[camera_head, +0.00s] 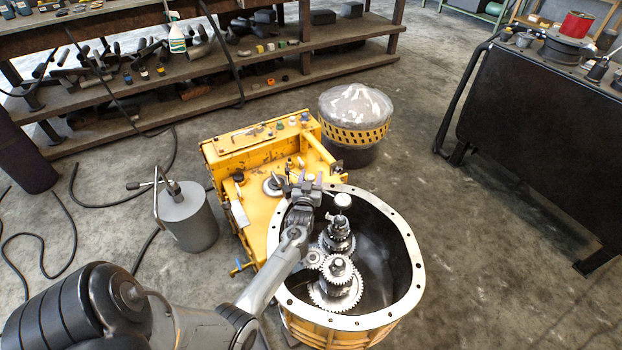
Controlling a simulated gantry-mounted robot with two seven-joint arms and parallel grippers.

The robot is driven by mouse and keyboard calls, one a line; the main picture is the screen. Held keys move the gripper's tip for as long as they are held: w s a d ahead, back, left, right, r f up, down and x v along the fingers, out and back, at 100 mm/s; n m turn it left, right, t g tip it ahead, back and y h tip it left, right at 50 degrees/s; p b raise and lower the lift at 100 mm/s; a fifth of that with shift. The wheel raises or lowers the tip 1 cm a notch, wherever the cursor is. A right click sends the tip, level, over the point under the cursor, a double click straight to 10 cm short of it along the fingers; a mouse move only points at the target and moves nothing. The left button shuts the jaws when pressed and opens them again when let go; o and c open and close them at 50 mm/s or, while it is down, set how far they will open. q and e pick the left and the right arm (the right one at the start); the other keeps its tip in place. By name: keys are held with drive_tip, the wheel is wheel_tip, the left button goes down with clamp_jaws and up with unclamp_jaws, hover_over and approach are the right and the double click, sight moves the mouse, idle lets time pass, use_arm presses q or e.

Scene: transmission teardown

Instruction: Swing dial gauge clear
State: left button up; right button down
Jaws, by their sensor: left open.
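A small round-headed part (343,201), which looks like the dial gauge, stands above the gear stack (338,268) inside the open round housing (418,262). Its face and mount are too small to make out. My left gripper (310,180) is open over the housing's far left rim, beside the yellow machine body. Its fingers point away from me, to the left of the round-headed part and apart from it. I see nothing between the fingers. My left wrist hides part of the rim. My right gripper is not in view.
The yellow machine body (240,145) adjoins the housing, with small parts on top. A grey canister (187,222) stands left of it. A yellow-banded drum (354,112) stands behind. A dark bench (540,120) is at right. The floor between bench and housing is clear.

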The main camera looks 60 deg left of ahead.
use_arm(q)
clamp_jaws()
drive_tip(key=shift+s, duration=0.1)
idle(0.3)
